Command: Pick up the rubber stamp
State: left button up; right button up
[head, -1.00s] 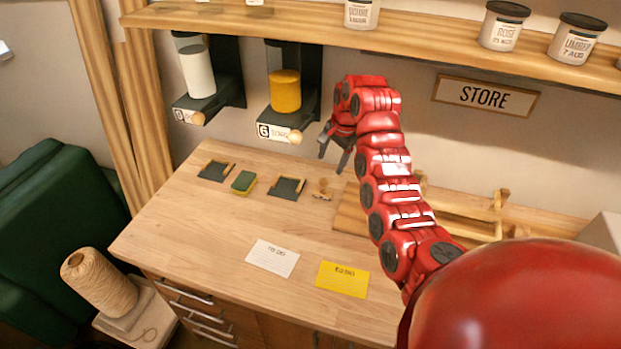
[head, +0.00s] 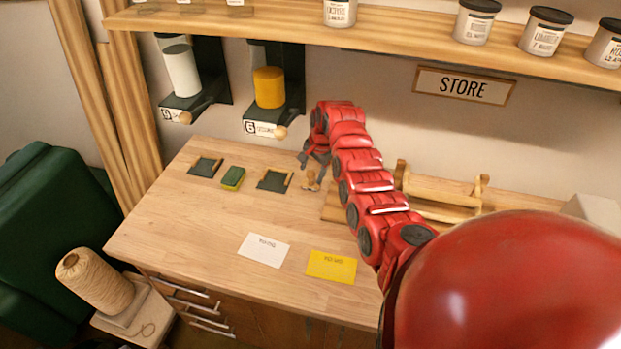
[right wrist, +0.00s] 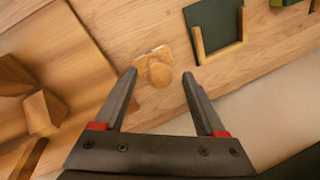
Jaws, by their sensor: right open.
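The rubber stamp (head: 312,181) is a small wooden piece with a round knob, standing on the table just right of a dark pad. My right gripper (head: 312,168) is open just above it and partly covers it in the head view. In the right wrist view the stamp (right wrist: 158,70) lies ahead, between the lines of the two fingers and a little beyond the tips. The open fingers (right wrist: 160,80) hold nothing. My left gripper is not in view.
Dark pads with wooden edges (head: 275,180) and a green-yellow sponge (head: 233,178) lie left of the stamp. A wooden rack (head: 440,208) stands to the right. White (head: 264,250) and yellow (head: 331,267) cards lie in front. Dispensers hang behind. The front left tabletop is clear.

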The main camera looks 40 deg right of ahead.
jog(key=shift+x, duration=0.95)
jog(key=shift+f, duration=0.1)
jog(key=shift+c, duration=0.3)
grip_shut()
